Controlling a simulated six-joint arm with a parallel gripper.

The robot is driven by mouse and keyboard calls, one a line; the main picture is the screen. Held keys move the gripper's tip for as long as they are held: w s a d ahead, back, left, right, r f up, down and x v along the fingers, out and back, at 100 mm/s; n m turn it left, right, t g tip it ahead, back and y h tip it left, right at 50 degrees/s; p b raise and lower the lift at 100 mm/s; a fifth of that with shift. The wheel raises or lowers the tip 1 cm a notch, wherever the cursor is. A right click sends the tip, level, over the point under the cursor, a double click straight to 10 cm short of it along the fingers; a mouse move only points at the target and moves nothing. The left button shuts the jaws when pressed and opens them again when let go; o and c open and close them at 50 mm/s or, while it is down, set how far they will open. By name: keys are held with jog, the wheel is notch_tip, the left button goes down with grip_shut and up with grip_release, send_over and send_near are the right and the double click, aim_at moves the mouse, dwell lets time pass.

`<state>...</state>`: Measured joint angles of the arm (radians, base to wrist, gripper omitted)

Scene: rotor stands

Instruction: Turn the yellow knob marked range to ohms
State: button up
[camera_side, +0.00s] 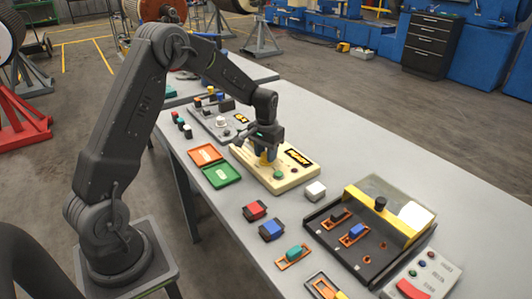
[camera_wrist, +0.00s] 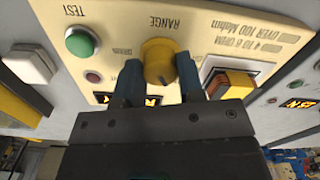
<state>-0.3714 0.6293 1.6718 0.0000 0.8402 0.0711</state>
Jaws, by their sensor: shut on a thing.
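The yellow range knob (camera_wrist: 158,62) sits on a cream tester panel (camera_wrist: 205,22), under the word RANGE, which appears upside down in the wrist view. My gripper (camera_wrist: 160,80) is at the knob, its two blue fingers on either side, shut on it. The knob's pointer mark is hard to make out. In the side view my gripper (camera_side: 265,150) is lowered over the cream tester (camera_side: 280,182), and the knob is mostly hidden under it.
A white block (camera_side: 315,191) stands beside the tester. An orange tray (camera_side: 205,155) and a green tray (camera_side: 221,174) lie to its left. Red and blue blocks and a black box with a yellow bar (camera_side: 390,215) are nearer the front. Other panels stand behind.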

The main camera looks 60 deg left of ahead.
dwell(0.3)
jog(key=o, duration=0.9)
notch_tip(320, 180, up, 14)
jog(key=shift+f, duration=0.1)
